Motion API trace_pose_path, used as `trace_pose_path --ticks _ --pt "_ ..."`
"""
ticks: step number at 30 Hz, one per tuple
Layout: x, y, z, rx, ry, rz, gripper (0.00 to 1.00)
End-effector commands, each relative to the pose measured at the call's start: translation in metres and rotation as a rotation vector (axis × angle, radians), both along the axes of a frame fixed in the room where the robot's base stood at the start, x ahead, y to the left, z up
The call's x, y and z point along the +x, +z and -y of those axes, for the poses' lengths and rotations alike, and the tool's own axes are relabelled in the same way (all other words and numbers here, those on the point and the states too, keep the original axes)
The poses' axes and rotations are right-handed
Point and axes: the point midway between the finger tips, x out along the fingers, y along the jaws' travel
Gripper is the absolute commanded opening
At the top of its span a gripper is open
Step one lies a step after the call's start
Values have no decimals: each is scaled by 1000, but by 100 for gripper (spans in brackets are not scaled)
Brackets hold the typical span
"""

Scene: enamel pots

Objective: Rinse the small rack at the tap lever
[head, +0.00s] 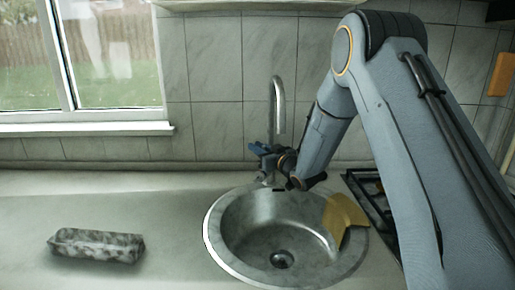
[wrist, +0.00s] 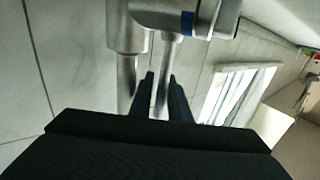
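My gripper (head: 263,150) is at the tap (head: 279,105) behind the sink, with its dark fingers (wrist: 162,80) pointing at the tap in the wrist view. The fingers stand apart, one on each side of a slim metal tap part (wrist: 166,65) that looks like the lever. I cannot tell whether they press on it. The tap body (wrist: 125,75) is silver, with a blue ring near its top end. I see no clear rack. A mottled grey oblong piece (head: 97,246) lies on the counter at left, and I cannot tell whether it is the small rack.
The round steel sink (head: 213,243) is below my gripper. A yellow, cloth-like piece (head: 343,218) lies over its right side. A dark hob (head: 362,186) is to the right, partly behind my arm. The counter (head: 150,205) between the oblong piece and sink is clear.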

Motion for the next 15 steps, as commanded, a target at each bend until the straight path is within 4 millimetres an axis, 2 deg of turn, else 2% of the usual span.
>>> trace_pose_path --ticks 2,5,6,15 --pt "0 0 0 0 0 0 16" --pt "0 0 0 0 0 0 1" --pt "0 0 0 0 0 0 0" --pt "0 0 0 0 0 0 0"
